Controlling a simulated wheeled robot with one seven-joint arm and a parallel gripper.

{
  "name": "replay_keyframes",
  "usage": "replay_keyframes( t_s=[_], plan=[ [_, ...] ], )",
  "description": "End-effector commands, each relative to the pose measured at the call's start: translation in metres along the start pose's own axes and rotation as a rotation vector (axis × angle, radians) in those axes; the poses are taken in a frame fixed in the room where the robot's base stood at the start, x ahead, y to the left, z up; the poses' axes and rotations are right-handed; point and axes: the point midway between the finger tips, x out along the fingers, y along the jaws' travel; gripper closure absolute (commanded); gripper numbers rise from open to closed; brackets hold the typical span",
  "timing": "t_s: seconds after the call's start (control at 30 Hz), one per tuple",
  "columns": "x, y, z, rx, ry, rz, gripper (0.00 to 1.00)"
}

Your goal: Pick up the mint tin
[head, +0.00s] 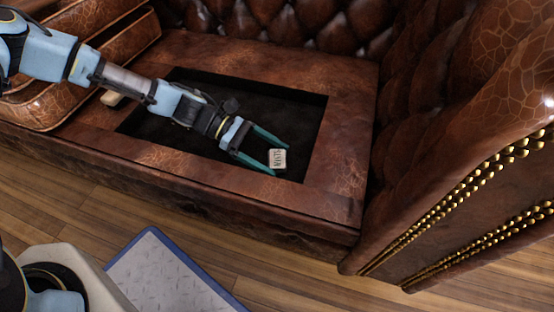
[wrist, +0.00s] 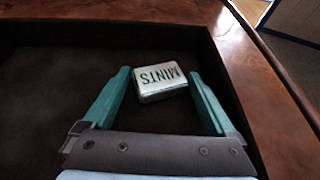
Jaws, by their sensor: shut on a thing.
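The mint tin (head: 277,159) is a small pale silver box marked "MINTS" in dark letters. It is at the right end of the dark recess in the brown leather seat. My gripper (head: 271,156) is shut on it, with the tin between the tips of the two teal fingers. In the wrist view the tin (wrist: 160,82) sits between the fingertips of my gripper (wrist: 160,80), its lettering facing up. I cannot tell whether the tin touches the recess floor.
The sunken dark recess (head: 185,135) is bordered by a raised leather rim (head: 345,125). The tufted backrest (head: 330,22) and armrest (head: 455,110) rise behind and to the right. Leather cushions (head: 95,55) lean at the left, and a small pale object (head: 112,98) lies near them.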

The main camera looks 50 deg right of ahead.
Motion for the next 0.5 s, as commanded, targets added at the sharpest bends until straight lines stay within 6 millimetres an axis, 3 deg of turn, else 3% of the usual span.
replay_keyframes(
  t_s=[0.17, 0.5],
  plan=[
    [0.0, 0.0, 0.0, 0.0, 0.0, 0.0, 0.63],
    [-0.005, 0.0, 0.01, 0.001, 0.001, 0.0, 0.63]
  ],
)
